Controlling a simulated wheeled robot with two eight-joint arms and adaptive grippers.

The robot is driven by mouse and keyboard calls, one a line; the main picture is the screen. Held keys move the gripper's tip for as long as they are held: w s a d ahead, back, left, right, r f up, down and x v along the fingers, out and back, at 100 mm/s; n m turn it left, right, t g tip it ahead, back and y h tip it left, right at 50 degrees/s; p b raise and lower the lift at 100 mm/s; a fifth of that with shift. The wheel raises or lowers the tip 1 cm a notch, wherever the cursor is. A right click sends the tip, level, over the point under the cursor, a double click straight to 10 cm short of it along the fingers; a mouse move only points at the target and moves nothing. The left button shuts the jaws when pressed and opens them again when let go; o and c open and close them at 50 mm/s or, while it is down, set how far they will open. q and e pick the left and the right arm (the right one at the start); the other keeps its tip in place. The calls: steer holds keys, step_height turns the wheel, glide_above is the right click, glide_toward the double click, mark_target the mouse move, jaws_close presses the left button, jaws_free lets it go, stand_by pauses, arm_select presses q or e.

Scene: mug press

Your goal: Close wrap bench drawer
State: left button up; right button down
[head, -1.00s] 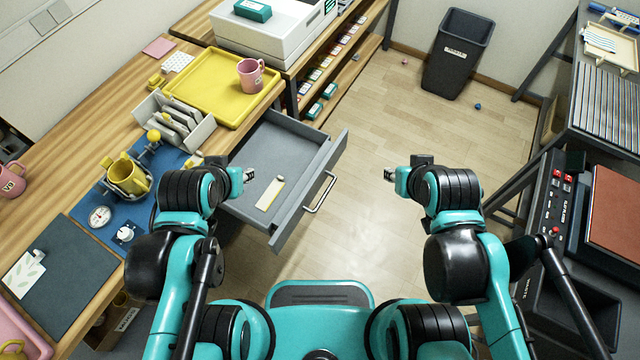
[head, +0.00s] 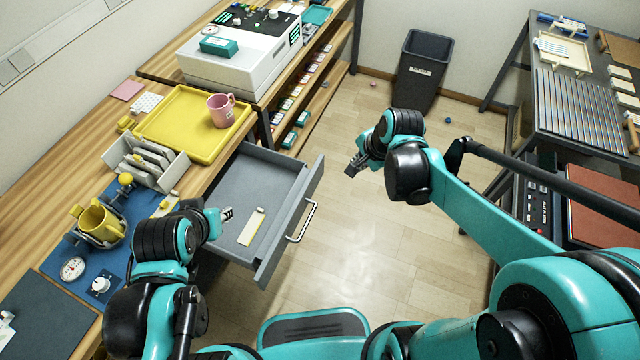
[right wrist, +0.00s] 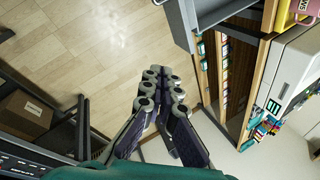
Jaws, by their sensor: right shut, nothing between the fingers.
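The grey drawer (head: 284,222) of the wrap bench (head: 60,185) stands pulled out over the floor, with a metal bar handle (head: 302,222) on its front. A pale strip with a small knob (head: 252,226) lies inside it. My right gripper (head: 351,170) is out over the floor, to the right of the drawer front and apart from the handle. In the right wrist view its fingers (right wrist: 162,78) are together and empty, and a grey drawer corner (right wrist: 192,30) shows at the top. My left gripper (head: 228,213) is over the drawer's near left part; its fingertips are too small to judge.
A yellow tray (head: 155,135) with a pink mug (head: 221,110) sits on the bench behind the drawer. A black bin (head: 418,75) stands at the back. A dark rack table (head: 560,120) is on the right. The floor before the drawer is clear.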

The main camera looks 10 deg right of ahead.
steer(key=w+a+f+m+b, duration=0.2)
steer(key=w+f+m, duration=0.1)
steer(key=f, duration=0.5)
steer(key=w+a+f+m+g+y+b, duration=0.1)
steer(key=w+a+f+m+b, duration=0.1)
steer(key=f, duration=0.6)
steer(key=w+a+f+m+g+y+b, duration=0.1)
steer(key=w+a+f+m+b, duration=0.1)
steer(key=w+f+m, duration=0.4)
steer(key=x, duration=0.3)
steer(key=shift+w+a+f, duration=0.15)
steer(key=shift+w+a, duration=0.1)
steer(key=shift+a, duration=0.15)
